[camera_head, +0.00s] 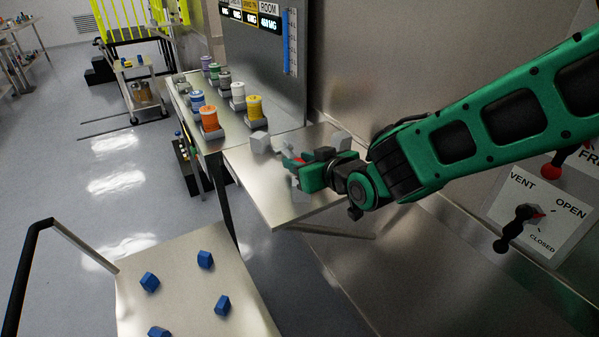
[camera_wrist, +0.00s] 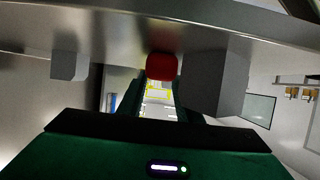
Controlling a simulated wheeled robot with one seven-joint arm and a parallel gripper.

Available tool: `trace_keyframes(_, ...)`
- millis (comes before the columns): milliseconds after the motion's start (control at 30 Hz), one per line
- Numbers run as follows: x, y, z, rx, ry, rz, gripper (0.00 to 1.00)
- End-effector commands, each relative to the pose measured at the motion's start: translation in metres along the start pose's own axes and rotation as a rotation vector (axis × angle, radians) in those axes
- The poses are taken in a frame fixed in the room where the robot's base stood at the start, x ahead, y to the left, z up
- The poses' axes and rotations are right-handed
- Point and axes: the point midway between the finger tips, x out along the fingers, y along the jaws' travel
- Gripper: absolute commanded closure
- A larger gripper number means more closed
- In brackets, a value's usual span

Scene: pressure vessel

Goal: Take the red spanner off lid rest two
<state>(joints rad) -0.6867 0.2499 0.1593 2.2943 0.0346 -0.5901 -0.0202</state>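A small red part (camera_head: 291,158), which looks like the red spanner, shows at the tip of my gripper (camera_head: 296,169), over the metal shelf (camera_head: 285,208). In the wrist view one rounded red end (camera_wrist: 161,66) lies ahead of my gripper (camera_wrist: 158,98); the rest of it is hidden. My dark fingers stand apart, with a clear gap between them, and do not visibly close on the red part. A grey block stands on each side of it, the left one (camera_head: 260,143) and the right one (camera_head: 341,140). No label for lid rest two is readable.
Coloured spools, one orange (camera_head: 210,119), stand on a bench (camera_head: 212,143) behind the shelf. A trolley top (camera_head: 180,270) with blue blocks is at the lower left. A valve panel (camera_head: 541,212) is on the metal wall at right.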

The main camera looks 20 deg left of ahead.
Motion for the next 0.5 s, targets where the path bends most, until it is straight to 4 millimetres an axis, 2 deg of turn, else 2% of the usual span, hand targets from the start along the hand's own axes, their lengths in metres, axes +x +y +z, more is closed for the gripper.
trace_keyframes(233, 0.0018, -0.0006, 0.005, -0.001, -0.01, -0.001, 0.67)
trace_keyframes(367, 0.0017, -0.0006, 0.0055, -0.001, -0.011, -0.001, 0.97)
trace_keyframes(400, 0.0017, -0.001, 0.0057, -0.001, -0.012, -0.002, 1.0)
trace_keyframes(500, 0.0016, -0.002, 0.0055, -0.001, -0.011, -0.004, 1.0)
